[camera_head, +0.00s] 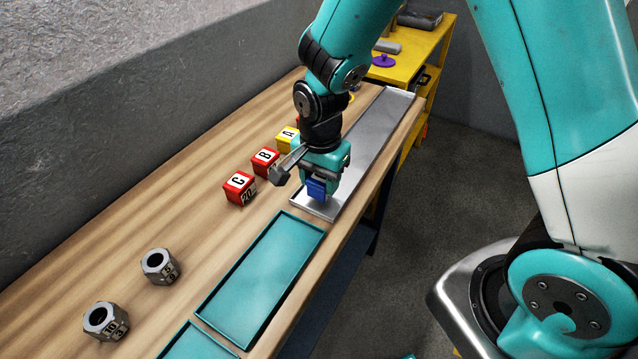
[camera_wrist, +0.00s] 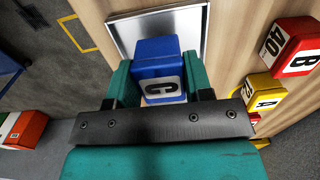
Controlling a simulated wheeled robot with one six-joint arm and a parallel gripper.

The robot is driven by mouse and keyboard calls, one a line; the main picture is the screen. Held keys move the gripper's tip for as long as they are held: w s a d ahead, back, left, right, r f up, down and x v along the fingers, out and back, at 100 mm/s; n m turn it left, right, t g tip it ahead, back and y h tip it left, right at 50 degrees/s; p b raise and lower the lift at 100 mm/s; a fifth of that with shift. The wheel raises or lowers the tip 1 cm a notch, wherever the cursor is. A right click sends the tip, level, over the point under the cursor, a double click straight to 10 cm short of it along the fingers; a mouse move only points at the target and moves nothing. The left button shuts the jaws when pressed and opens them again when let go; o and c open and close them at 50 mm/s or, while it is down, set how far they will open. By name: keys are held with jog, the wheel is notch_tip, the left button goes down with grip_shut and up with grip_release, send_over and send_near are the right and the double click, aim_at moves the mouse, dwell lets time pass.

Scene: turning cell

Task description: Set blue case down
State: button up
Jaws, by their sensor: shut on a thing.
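The blue case (camera_wrist: 155,62), a small box with a white label reading C, sits between the two fingers of my gripper (camera_wrist: 160,82) in the wrist view. In the head view the blue case (camera_head: 317,188) shows under my gripper (camera_head: 322,180), near the front end of a long silver tray (camera_head: 312,208). The wrist view shows the silver tray's end (camera_wrist: 188,25) beyond the case. My gripper is shut on the case. Whether the case touches the tray floor I cannot tell.
Red cases (camera_head: 239,187) and (camera_head: 264,161) and a yellow case (camera_head: 287,138) stand on the wooden bench left of the tray. An empty teal tray (camera_head: 263,275) lies nearer, with two grey hex nuts (camera_head: 160,266) to its left. A yellow cart (camera_head: 440,40) stands behind.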

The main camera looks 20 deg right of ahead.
aim_at(320, 178)
jog(key=shift+f, duration=0.95)
jog(key=shift+f, duration=0.2)
jog(key=o, duration=1)
jog(key=shift+r, duration=0.1)
notch_tip(320, 178, up, 12)
jog(key=shift+f, duration=0.1)
jog(key=s+a+r+n+y, duration=0.2)
jog(key=s+r+n, duration=0.2)
jog(key=s+n, duration=0.5)
jog(key=s+a+r+n+y, duration=0.2)
jog(key=s+r+n, duration=0.3)
jog(key=s+n, duration=0.4)
jog(key=shift+s+a+r, duration=0.15)
jog(key=shift+a+r, duration=0.1)
jog(key=shift+r, duration=0.05)
